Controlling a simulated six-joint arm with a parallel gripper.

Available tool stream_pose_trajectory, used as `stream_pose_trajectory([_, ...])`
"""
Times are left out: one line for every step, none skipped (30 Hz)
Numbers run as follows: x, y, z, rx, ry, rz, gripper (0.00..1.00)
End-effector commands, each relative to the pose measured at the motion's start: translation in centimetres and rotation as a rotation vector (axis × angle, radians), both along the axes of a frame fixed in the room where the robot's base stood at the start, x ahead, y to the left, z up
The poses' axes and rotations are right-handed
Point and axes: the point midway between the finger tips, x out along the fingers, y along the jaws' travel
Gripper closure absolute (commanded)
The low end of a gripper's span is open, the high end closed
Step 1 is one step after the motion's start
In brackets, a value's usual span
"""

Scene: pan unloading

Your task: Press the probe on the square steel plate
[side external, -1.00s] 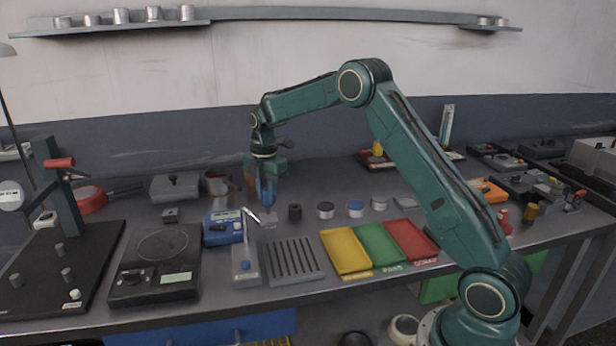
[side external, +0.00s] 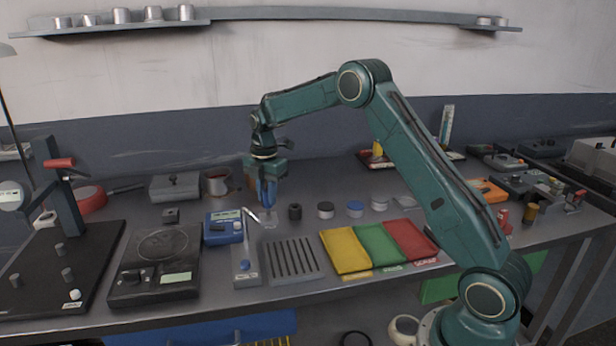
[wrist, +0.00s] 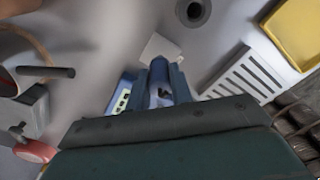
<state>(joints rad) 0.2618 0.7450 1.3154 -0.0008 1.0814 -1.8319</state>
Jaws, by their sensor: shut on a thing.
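My gripper (side external: 268,202) is shut on the blue probe (wrist: 160,76) and points down over the bench. The square steel plate (side external: 270,221) is a small pale grey square on the bench, directly below the gripper in the side view. In the wrist view the plate (wrist: 160,46) shows just beyond the probe's end, partly covered by it. I cannot tell whether the probe's tip touches the plate. The blue meter (side external: 224,227) with a display stands just left of the plate.
A small stand with a blue knob (side external: 245,265) and a slotted grey rack (side external: 292,260) lie in front. A dark ring-like piece (side external: 295,212) and several small round pans stand to the right. Yellow (side external: 345,251), green and red trays lie further right.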

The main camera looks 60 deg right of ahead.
Motion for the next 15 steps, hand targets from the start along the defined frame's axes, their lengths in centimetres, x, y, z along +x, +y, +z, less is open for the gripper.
stream_pose_trajectory([0.0, 0.0, -0.05, 0.0, 0.0, 0.0, 1.0])
stream_pose_trajectory([0.0, 0.0, -0.08, 0.0, 0.0, 0.0, 1.0])
stream_pose_trajectory([0.0, 0.0, -0.12, 0.0, 0.0, 0.0, 1.0])
stream_pose_trajectory([0.0, 0.0, -0.14, 0.0, 0.0, 0.0, 1.0])
stream_pose_trajectory([0.0, 0.0, -0.17, 0.0, 0.0, 0.0, 1.0])
stream_pose_trajectory([0.0, 0.0, -0.2, 0.0, 0.0, 0.0, 1.0])
stream_pose_trajectory([0.0, 0.0, -0.23, 0.0, 0.0, 0.0, 1.0])
stream_pose_trajectory([0.0, 0.0, -0.25, 0.0, 0.0, 0.0, 1.0])
stream_pose_trajectory([0.01, 0.0, -0.29, 0.0, 0.0, 0.0, 1.0])
stream_pose_trajectory([0.01, 0.0, -0.31, 0.0, 0.0, 0.0, 1.0])
stream_pose_trajectory([0.01, 0.0, -0.34, 0.0, 0.0, 0.0, 1.0])
stream_pose_trajectory([0.01, 0.0, -0.37, 0.0, 0.0, 0.0, 1.0])
stream_pose_trajectory([0.01, 0.0, -0.4, 0.0, 0.0, 0.0, 1.0])
stream_pose_trajectory([0.01, 0.0, -0.42, 0.0, 0.0, 0.0, 1.0])
stream_pose_trajectory([0.01, 0.0, -0.46, 0.0, 0.0, 0.0, 1.0])
